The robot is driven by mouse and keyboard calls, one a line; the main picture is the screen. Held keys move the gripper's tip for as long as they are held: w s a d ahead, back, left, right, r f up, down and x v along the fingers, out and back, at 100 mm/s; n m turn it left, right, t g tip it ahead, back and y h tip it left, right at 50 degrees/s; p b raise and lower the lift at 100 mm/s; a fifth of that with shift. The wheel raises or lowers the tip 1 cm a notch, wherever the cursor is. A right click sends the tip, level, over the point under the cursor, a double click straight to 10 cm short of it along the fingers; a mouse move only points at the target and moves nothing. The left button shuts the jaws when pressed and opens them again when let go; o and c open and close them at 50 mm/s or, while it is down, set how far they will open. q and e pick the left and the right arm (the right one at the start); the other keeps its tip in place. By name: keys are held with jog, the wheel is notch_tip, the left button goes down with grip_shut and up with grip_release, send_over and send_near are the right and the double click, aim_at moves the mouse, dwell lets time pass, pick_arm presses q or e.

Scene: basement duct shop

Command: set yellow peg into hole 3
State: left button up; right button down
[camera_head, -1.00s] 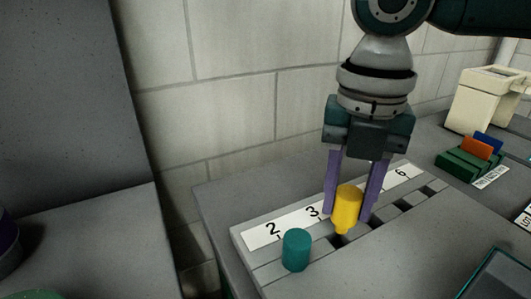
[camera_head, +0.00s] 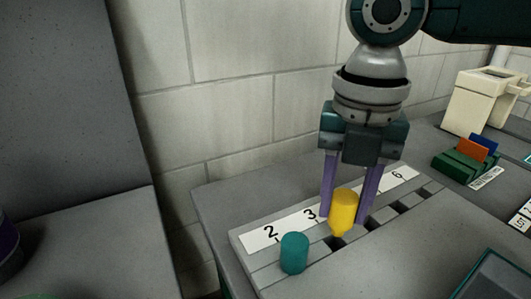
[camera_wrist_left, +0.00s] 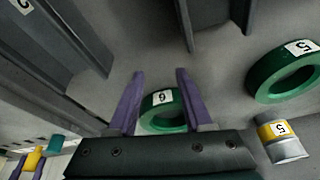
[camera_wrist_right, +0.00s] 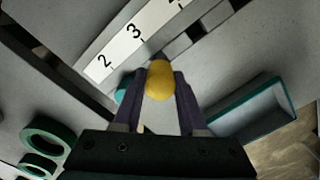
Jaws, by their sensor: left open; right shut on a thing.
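The yellow peg (camera_head: 343,210) is held upright between the purple fingers of my right gripper (camera_head: 346,215). Its narrower lower end is just over the dark hole (camera_head: 337,243) beside the number 3 label (camera_head: 309,213); I cannot tell whether it touches the block. The peg also shows in the right wrist view (camera_wrist_right: 160,80). A teal peg (camera_head: 294,252) stands upright in the slotted block by number 2. My left gripper (camera_wrist_left: 154,75) is open and empty, with a green ring (camera_wrist_left: 163,109) showing between and beyond its fingers. The numbers between 3 and 6 are hidden by my right gripper.
More dark holes (camera_head: 372,224) run along the block to the right. A green holder (camera_head: 463,163) with orange and blue cards and a cream container (camera_head: 482,100) stand at the back right. A teal-edged tray (camera_head: 497,275) is at the front right. A block wall stands behind.

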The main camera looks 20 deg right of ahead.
aim_at(339, 224)
jog(key=shift+f, duration=0.3)
dwell(0.4)
pick_arm(q)
jog(key=shift+f+b, duration=0.5)
jog(key=shift+b, duration=0.05)
pick_arm(e)
jog(key=shift+f, duration=1.1)
pick_arm(q)
jog(key=shift+f+b, duration=0.3)
pick_arm(e)
jog(key=shift+f, duration=0.75)
jog(key=shift+c, duration=1.9)
grip_release()
jog(key=shift+r, duration=0.15)
pick_arm(q)
jog(key=shift+r+p, duration=0.85)
pick_arm(e)
notch_tip(339, 224, up, 10)
jog(key=shift+f, duration=0.1)
jog(key=shift+a, duration=0.1)
